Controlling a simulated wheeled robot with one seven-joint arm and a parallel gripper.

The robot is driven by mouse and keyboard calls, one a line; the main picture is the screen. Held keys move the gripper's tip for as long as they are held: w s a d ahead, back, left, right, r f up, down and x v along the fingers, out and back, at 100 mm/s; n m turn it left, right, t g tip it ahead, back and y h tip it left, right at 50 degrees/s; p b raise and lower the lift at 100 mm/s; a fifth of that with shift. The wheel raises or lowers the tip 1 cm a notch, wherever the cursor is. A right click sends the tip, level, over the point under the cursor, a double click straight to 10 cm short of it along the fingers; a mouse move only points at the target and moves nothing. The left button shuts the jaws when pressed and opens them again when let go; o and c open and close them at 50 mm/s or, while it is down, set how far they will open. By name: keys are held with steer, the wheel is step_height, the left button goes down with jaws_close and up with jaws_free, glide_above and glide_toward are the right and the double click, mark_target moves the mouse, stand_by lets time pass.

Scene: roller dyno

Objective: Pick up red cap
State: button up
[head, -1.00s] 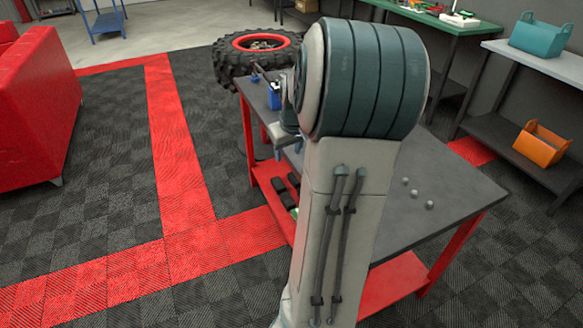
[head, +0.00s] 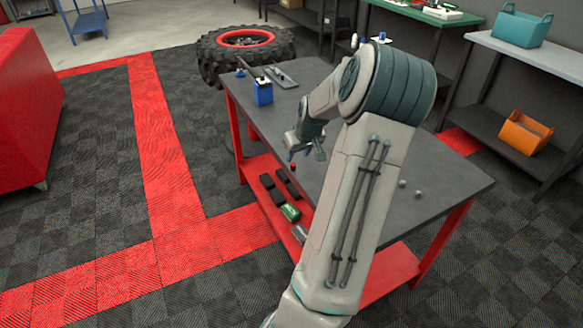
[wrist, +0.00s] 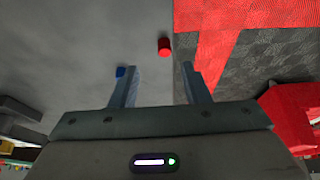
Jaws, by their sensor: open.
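The red cap (wrist: 165,46) stands on the grey tabletop near its edge in the wrist view, ahead of my open fingers and between their lines. It is a tiny red spot (head: 293,167) in the head view, just below my gripper (head: 306,156). My gripper also shows in the wrist view (wrist: 160,84), with its two fingers apart and nothing between them. The fingers appear apart from the cap.
A blue container (head: 263,93) stands at the table's far left end, near a flat grey plate (head: 281,77). Small grey pieces (head: 418,195) lie on the right of the tabletop (head: 440,175).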

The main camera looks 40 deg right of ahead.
mark_target(294, 165)
steer(key=x, duration=0.5)
steer(key=shift+a+f, duration=0.15)
steer(key=shift+a, duration=0.25)
steer(key=shift+c, duration=0.2)
jaws_close()
steer(key=shift+r, duration=0.65)
step_height(294, 165, up, 3)
steer(key=shift+r, duration=0.2)
steer(key=w+d+r, duration=0.6)
steer(key=w+d, duration=0.1)
steer(key=d, duration=0.1)
steer(key=shift+w+d+r, duration=0.2)
steer(key=shift+w+d, duration=0.15)
steer(key=shift+w, duration=0.05)
